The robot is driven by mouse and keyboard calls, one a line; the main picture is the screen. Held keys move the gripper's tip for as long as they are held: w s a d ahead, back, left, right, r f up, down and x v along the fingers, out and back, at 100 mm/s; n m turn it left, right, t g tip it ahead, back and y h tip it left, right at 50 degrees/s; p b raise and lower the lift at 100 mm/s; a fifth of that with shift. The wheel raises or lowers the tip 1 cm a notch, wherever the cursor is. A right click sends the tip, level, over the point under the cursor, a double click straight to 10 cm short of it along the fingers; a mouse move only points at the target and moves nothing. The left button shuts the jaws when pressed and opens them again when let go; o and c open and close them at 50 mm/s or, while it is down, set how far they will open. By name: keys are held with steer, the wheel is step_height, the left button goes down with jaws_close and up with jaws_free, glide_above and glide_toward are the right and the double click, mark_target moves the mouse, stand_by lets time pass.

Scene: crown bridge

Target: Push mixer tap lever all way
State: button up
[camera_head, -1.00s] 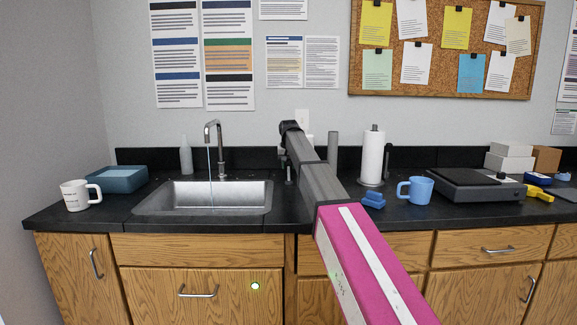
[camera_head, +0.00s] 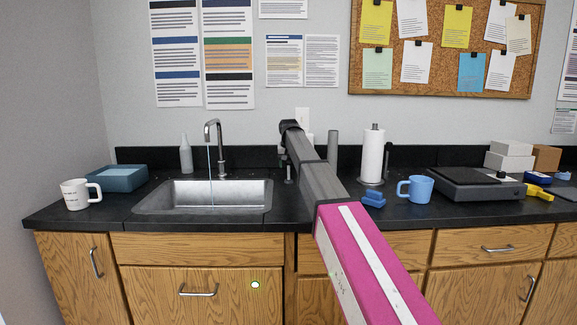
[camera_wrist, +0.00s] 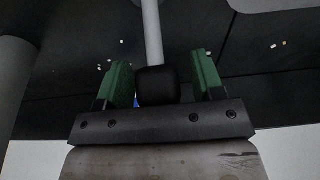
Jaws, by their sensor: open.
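The metal tap (camera_head: 213,140) stands behind the sink, with a thin bluish stream of water running from its spout. I cannot make out its lever clearly in the head view. In the wrist view my gripper (camera_wrist: 163,80) is open, with a green pad on each side. A black block (camera_wrist: 157,86) with a light grey rod (camera_wrist: 152,35) shows between the pads, with gaps on both sides. I cannot tell whether these belong to the tap or whether anything touches the pads.
The steel sink (camera_head: 250,202) is set in the black counter (camera_head: 290,218). A bottle (camera_head: 186,155), a blue tray (camera_head: 120,180) and a white mug (camera_head: 76,195) stand left. A paper towel roll (camera_head: 373,155), blue mug (camera_head: 417,189) and scale (camera_head: 475,184) stand right.

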mark_target(289, 169)
steer(key=v, duration=1)
steer(key=shift+r, duration=0.3)
steer(key=shift+s, duration=0.1)
